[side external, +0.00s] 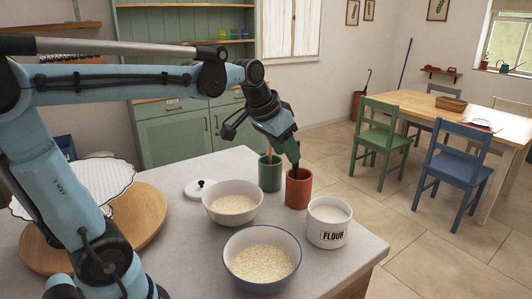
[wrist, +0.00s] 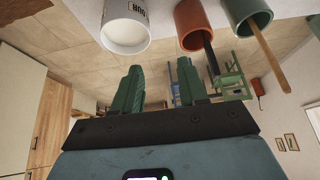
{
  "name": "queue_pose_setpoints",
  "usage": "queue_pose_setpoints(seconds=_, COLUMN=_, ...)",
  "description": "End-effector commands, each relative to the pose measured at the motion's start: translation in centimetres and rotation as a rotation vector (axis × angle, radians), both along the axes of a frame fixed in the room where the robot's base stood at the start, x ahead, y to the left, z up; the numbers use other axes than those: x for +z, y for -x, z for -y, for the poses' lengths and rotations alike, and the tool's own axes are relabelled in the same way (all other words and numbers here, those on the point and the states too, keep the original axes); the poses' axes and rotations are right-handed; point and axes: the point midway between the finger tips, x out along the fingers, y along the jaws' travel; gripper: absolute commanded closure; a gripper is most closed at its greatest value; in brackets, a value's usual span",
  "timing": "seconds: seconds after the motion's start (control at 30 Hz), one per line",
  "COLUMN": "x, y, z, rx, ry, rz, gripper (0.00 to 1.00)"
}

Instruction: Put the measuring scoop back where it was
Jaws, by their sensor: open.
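A terracotta cup (side external: 298,190) stands on the counter with a dark handle in it, clear in the wrist view (wrist: 209,52). A green cup (side external: 269,175) beside it holds a wooden handle (wrist: 268,52). Only handles show, so I cannot tell which belongs to the measuring scoop. My gripper (side external: 286,145) is just above the two cups. In the wrist view its green fingers (wrist: 158,85) are apart with nothing between them. The white flour canister (side external: 328,226) stands to the right, open and filled with white.
A cream bowl (side external: 218,214) and a blue-rimmed bowl (side external: 240,275), both with pale grains, stand in front. A white lid (side external: 200,189) lies behind them. A round wooden board (side external: 150,215) is at the left. The counter's right edge is close to the canister.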

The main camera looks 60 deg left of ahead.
Motion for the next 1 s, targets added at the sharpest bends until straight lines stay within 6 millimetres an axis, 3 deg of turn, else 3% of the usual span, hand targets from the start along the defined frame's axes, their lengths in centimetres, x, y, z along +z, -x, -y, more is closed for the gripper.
queue_pose_setpoints(seconds=0.03, x=-0.8, y=1.6, z=1.4, rx=-0.007, ry=-0.001, rz=0.015, gripper=0.58)
queue_pose_setpoints(seconds=0.2, x=-3.7, y=5.9, z=4.5, rx=-0.009, ry=0.004, rz=0.067, gripper=0.58)
queue_pose_setpoints(seconds=0.4, x=-6.8, y=9.1, z=6.4, rx=-0.013, ry=0.016, rz=0.112, gripper=0.58)
queue_pose_setpoints(seconds=0.57, x=-7.7, y=9.9, z=6.8, rx=-0.013, ry=0.02, rz=0.125, gripper=0.58)
queue_pose_setpoints(seconds=1.0, x=-7.7, y=9.9, z=6.8, rx=-0.012, ry=0.021, rz=0.126, gripper=0.58)
